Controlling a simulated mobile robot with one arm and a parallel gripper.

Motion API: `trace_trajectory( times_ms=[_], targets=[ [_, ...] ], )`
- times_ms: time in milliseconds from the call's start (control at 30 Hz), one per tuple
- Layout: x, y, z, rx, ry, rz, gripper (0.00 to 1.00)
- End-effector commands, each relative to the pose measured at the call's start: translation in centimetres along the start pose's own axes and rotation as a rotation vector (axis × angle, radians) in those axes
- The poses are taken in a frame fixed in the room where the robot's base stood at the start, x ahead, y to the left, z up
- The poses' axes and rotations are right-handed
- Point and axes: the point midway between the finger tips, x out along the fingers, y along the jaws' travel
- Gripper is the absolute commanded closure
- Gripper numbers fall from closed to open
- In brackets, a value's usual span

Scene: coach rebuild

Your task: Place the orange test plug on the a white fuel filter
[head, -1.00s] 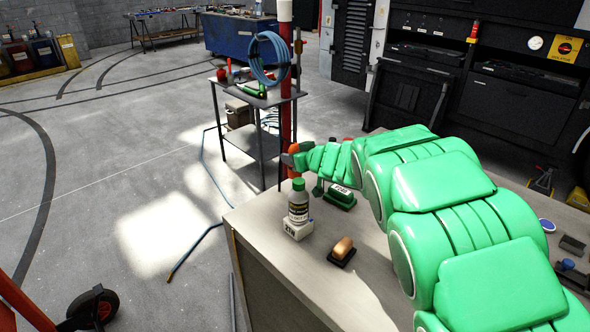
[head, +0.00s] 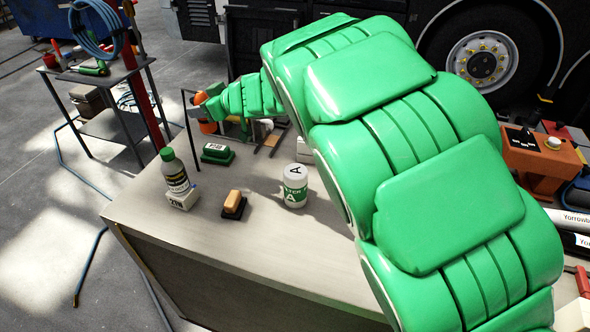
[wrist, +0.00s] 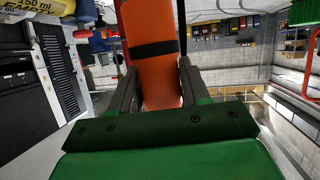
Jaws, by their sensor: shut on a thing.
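My gripper (wrist: 152,90) is shut on the orange test plug (wrist: 155,65), which has a black band around it, in the wrist view. In the head view my gripper (head: 196,106) is at the far end of my green arm, with a small orange part of the plug (head: 200,98) showing. A white fuel filter (head: 295,190), a short can with a green label and an "A" on top, stands upright on the workbench. The plug is apart from the filter, left of it and farther back in the picture. The filter is not identifiable in the wrist view.
An orange box (head: 540,165) is at the right. The bench's front is clear.

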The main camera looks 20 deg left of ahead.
Motion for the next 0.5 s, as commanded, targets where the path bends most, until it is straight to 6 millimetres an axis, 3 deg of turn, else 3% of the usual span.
trace_trajectory(
  times_ms=[100, 500],
  targets=[
    [-3.7, 1.1, 0.2, -0.006, 0.0, 0.008, 0.93],
    [-14.6, 2.3, 2.6, 0.004, -0.006, 0.014, 0.93]
  ],
)
